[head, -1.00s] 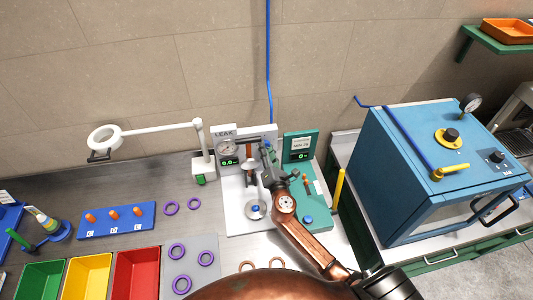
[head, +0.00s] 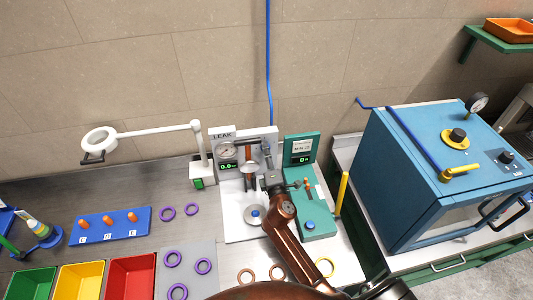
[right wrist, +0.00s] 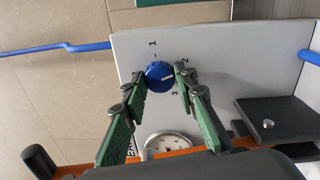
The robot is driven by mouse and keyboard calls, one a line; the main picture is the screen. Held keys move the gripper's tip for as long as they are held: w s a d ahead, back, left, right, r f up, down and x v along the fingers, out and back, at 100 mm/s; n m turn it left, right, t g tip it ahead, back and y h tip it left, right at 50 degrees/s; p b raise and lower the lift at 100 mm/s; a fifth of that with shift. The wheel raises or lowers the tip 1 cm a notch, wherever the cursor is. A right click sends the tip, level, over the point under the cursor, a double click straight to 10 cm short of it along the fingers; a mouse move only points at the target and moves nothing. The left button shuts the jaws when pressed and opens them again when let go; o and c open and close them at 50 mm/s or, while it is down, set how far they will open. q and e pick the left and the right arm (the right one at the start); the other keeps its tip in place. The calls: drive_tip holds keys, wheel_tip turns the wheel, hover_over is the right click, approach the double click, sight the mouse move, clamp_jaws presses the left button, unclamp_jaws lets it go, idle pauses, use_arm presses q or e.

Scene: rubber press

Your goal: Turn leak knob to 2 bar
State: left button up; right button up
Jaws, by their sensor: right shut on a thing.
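The leak knob is a blue round dial (right wrist: 158,75) with a white pointer line, on a pale panel marked 1, 2 and 3. In the right wrist view the line points right, roughly between the 2 and 3 marks. My right gripper (right wrist: 160,79) has a green-and-grey finger on each side of the knob and is shut on it. In the head view the right gripper (head: 267,160) is at the right side of the leak tester (head: 222,132) and hides the knob. The tester's round gauge (head: 227,150) sits above a green readout (head: 228,166) that seems to read 0.0. My left gripper is not in view.
A green device (head: 311,224) stands right of the tester, with a yellow post (head: 342,192) beside it. A blue oven (head: 410,190) is further right. A white magnifier lamp (head: 202,150) stands left. Coloured bins and purple rings lie at the front left.

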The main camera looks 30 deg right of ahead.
drive_tip(key=shift+f, duration=0.1)
idle(0.3)
drive_tip(key=o, duration=0.9)
drive_tip(key=v, duration=1.2)
drive_tip(key=shift+a, duration=0.1)
